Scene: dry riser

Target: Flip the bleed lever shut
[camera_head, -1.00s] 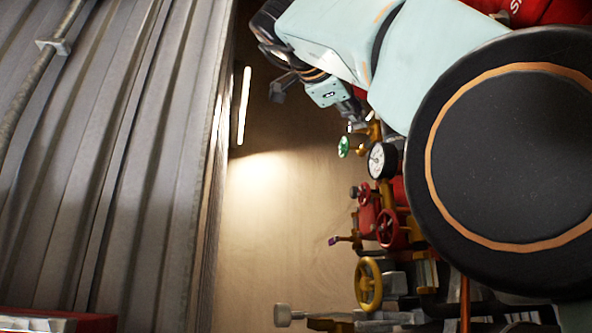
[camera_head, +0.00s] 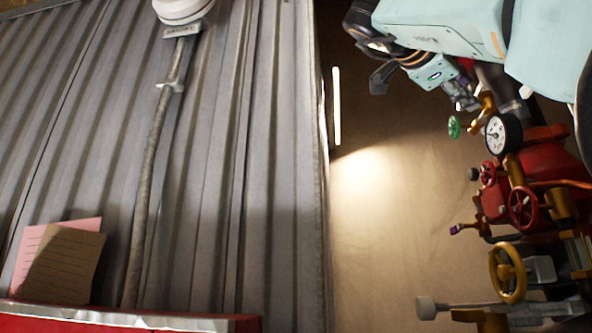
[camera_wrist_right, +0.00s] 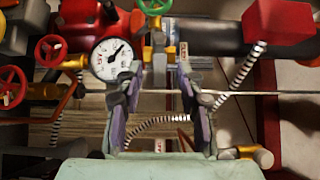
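My right gripper (camera_head: 462,98) reaches down from the top right in the head view, close to a green handwheel (camera_head: 454,127) on a brass valve. In the wrist view its two fingers (camera_wrist_right: 157,100) stand apart with nothing between the pads; the gripper is open. Beyond them is a brass fitting with a green handle (camera_wrist_right: 153,6). I cannot tell for certain which part is the bleed lever. A small purple-tipped lever (camera_head: 457,229) sticks out lower on the pipework, and a grey-knobbed bar (camera_head: 426,308) lies below it. My left gripper is not in view.
A white pressure gauge (camera_head: 497,135) sits beside the green handwheel; it also shows in the wrist view (camera_wrist_right: 112,58). Red handwheels (camera_head: 523,208) and a yellow handwheel (camera_head: 507,270) crowd the right. A corrugated wall (camera_head: 270,180) fills the left. The brown floor between is clear.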

